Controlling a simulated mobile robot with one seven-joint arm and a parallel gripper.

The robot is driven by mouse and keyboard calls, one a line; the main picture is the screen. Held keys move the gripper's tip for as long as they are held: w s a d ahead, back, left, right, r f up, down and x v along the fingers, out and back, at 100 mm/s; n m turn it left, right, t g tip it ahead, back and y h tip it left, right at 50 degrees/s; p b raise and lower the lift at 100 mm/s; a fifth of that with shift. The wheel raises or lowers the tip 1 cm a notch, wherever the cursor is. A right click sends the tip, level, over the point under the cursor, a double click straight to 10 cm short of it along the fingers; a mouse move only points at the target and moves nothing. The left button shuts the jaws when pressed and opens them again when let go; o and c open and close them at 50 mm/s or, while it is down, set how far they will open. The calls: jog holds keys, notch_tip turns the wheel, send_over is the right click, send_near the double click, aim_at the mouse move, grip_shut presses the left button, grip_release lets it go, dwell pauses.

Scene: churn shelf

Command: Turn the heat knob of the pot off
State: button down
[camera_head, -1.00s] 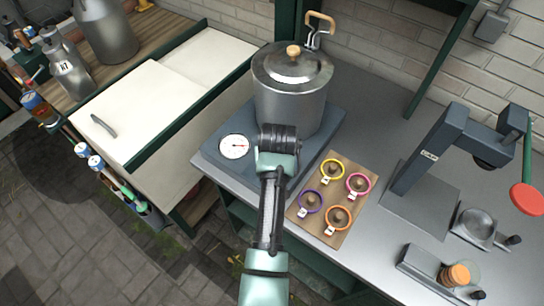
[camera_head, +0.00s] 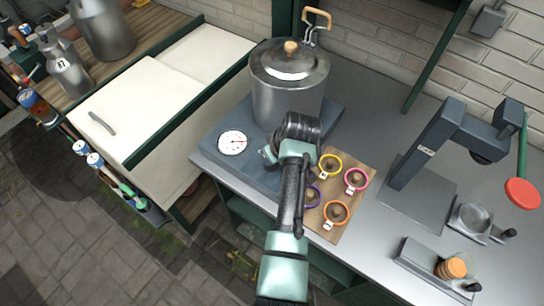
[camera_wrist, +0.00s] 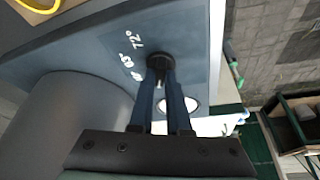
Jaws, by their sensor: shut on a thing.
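The steel pot (camera_head: 285,95) with a wooden-knobbed lid stands on a dark blue-grey heater base (camera_head: 214,160). A round white gauge (camera_head: 232,143) lies on the left of the base. In the wrist view the black heat knob (camera_wrist: 160,62) sits on the base's face beside white temperature marks, one reading 72°. My gripper (camera_wrist: 161,76) is shut on the knob, with both blue fingers reaching to it. The pot's grey side (camera_wrist: 72,120) fills the left of that view. In the head view my gripper (camera_head: 267,153) is at the base's front, and the arm hides the knob.
A wooden board (camera_head: 350,205) with coloured rings lies close right of my arm. A dark press-like stand (camera_head: 440,150) is farther right on the grey counter (camera_head: 385,250). A white-lidded chest (camera_head: 150,100) stands to the left.

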jog(key=c, duration=0.9)
grip_release()
jog(key=b+v, duration=0.1)
jog(key=v, duration=1.2)
jog(key=shift+w+r, duration=0.1)
